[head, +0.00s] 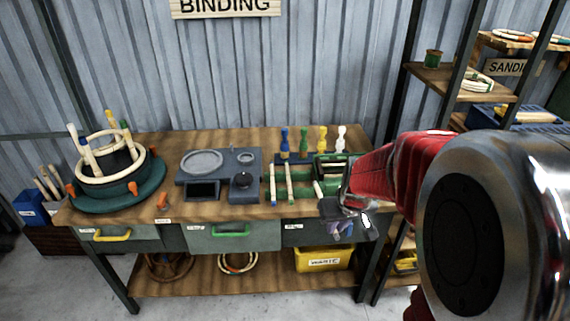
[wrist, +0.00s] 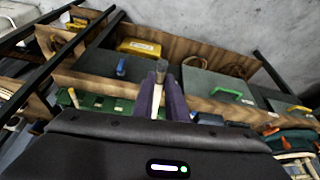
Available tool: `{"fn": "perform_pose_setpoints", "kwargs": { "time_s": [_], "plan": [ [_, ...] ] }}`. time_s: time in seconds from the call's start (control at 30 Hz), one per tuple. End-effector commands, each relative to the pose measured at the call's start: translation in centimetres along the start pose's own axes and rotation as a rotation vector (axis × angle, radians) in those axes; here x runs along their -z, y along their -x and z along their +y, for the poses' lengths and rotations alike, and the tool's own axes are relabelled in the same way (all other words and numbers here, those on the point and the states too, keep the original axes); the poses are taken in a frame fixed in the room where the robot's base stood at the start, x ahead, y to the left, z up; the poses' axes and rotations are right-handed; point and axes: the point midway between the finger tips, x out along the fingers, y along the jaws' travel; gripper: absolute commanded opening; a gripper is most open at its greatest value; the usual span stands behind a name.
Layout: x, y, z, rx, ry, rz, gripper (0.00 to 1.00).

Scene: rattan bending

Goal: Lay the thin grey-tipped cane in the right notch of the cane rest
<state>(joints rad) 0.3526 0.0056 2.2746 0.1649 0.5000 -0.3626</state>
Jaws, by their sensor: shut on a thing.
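My gripper (head: 342,230) is at the right front edge of the bench, its purple fingers shut on the thin grey-tipped cane (wrist: 157,99). In the wrist view the cane's dark grey tip (wrist: 161,65) stands out between the fingers. The green cane rest (head: 303,193) lies on the bench, left of my gripper in the head view.
Blue, green, yellow and white pegs stand behind the rest. A grey device (head: 217,175) and a round green bending form (head: 118,180) are further left. Drawers line the bench front, and a yellow bin (head: 323,259) is below. A shelf rack stands at right.

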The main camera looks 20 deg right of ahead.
Motion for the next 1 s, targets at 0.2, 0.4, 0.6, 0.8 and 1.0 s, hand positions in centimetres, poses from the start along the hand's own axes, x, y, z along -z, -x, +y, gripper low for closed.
{"fn": "perform_pose_setpoints", "kwargs": {
  "time_s": [0.2,0.4,0.6,0.8,1.0],
  "plan": [
    [3.5,-2.8,-5.6,0.019,0.052,0.002,0.00],
    [5.8,-5.1,-11.2,0.038,0.090,0.010,0.00],
    [6.9,-6.4,-14.8,0.050,0.110,0.016,0.00],
    [7.0,-6.6,-15.3,0.051,0.111,0.018,0.00],
    [7.0,-6.6,-15.2,0.051,0.111,0.018,0.00]
  ]
}}
